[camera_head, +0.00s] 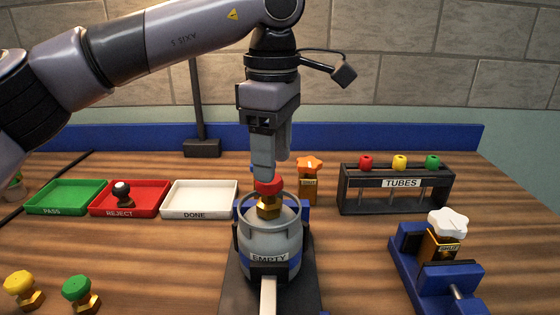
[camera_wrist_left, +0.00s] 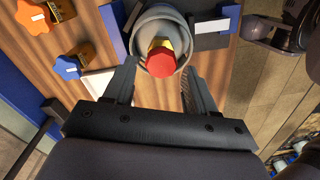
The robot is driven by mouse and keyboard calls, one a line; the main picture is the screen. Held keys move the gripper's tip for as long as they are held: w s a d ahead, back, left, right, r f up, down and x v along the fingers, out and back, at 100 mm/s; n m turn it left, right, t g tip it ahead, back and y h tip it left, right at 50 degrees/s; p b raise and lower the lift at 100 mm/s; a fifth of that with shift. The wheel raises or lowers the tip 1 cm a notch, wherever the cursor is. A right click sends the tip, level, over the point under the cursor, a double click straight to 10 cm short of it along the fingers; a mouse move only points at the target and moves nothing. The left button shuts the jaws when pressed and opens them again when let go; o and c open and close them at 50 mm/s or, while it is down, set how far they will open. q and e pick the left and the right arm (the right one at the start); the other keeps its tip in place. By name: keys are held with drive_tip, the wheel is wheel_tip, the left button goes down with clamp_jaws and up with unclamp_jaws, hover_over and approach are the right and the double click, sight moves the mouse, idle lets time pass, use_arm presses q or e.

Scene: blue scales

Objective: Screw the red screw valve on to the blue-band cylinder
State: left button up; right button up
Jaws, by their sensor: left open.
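The red screw valve (camera_head: 268,187), a red knob on a brass body, stands upright on top of the grey cylinder (camera_head: 270,236). I cannot tell how far its thread is in. The cylinder has a blue band with an EMPTY label and sits upright in a dark holder. My left gripper (camera_head: 268,177) points straight down just above the valve, with its fingers open. In the left wrist view the red knob (camera_wrist_left: 161,63) lies between the spread fingertips (camera_wrist_left: 158,74), with gaps on both sides. My right gripper is not in view.
Green, red and white trays (camera_head: 200,212) stand at left. A yellow valve (camera_head: 23,291) and a green valve (camera_head: 80,293) lie front left. An orange-topped valve (camera_head: 309,184) stands behind the cylinder. A TUBES rack (camera_head: 397,205) and a blue vise (camera_head: 440,280) with a white-topped valve are at right.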

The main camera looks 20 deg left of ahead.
sight(273, 192)
use_arm(q)
drive_tip(key=n+b, duration=0.1)
drive_tip(key=n, duration=0.5)
drive_tip(key=shift+f, duration=3.7)
drive_tip(key=c, duration=0.8)
drive_tip(key=shift+r+m+p, duration=0.15)
drive_tip(key=shift+m+p, duration=0.4)
drive_tip(key=shift+m, duration=0.45)
drive_tip(key=shift+c, duration=0.2)
drive_tip(key=m+p, duration=0.1)
drive_tip(key=m, duration=0.3)
drive_tip(key=m+p, duration=0.1)
drive_tip(key=m, duration=0.3)
drive_tip(key=shift+m, duration=0.4)
drive_tip(key=shift+m+p, duration=0.45)
drive_tip(key=shift+m, duration=1.55)
